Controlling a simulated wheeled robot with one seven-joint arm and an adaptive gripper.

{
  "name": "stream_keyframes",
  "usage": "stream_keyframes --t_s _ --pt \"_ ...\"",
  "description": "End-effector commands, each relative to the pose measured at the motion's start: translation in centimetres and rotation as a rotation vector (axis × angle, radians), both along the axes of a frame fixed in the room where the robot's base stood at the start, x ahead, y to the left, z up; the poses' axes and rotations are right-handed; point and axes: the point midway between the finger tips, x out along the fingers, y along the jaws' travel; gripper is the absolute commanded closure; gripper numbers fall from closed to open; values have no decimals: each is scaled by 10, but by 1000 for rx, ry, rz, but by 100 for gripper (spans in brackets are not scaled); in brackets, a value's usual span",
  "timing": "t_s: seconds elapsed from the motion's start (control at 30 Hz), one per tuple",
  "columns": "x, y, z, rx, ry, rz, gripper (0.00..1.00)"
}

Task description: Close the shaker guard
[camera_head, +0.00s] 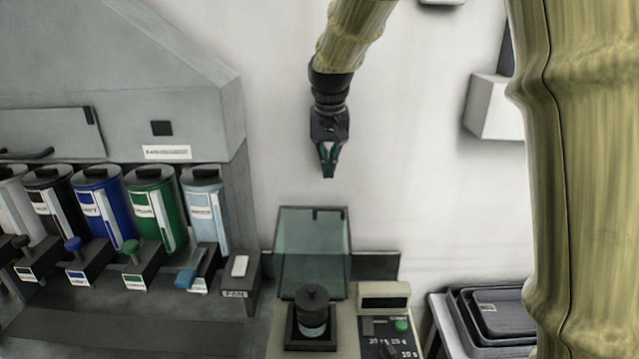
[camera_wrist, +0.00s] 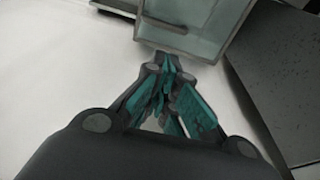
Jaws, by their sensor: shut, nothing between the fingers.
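The shaker guard (camera_head: 313,245) is a clear greenish panel standing raised behind the shaker (camera_head: 355,308), in the lower middle of the head view. A dark-lidded jar (camera_head: 312,312) sits on the shaker platform in front of the raised guard. My gripper (camera_head: 328,176) hangs above the guard's top edge, apart from it, with its fingers pointing down. It is shut and empty. In the wrist view the closed teal fingertips (camera_wrist: 168,62) show just below a greenish panel with a dark rim (camera_wrist: 190,30), which looks like the guard.
Several coloured canisters (camera_head: 155,208) with taps stand in a grey dispenser at the left. A control panel (camera_head: 390,335) with a green button is right of the jar. Stacked dark trays (camera_head: 490,315) lie at the lower right. A white box (camera_head: 492,108) is on the wall.

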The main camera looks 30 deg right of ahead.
Motion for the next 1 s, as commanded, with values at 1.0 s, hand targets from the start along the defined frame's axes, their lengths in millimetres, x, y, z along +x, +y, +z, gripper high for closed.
stream_keyframes --t_s 1.0 --pt "23 -9 -99 -1 4 1 100"
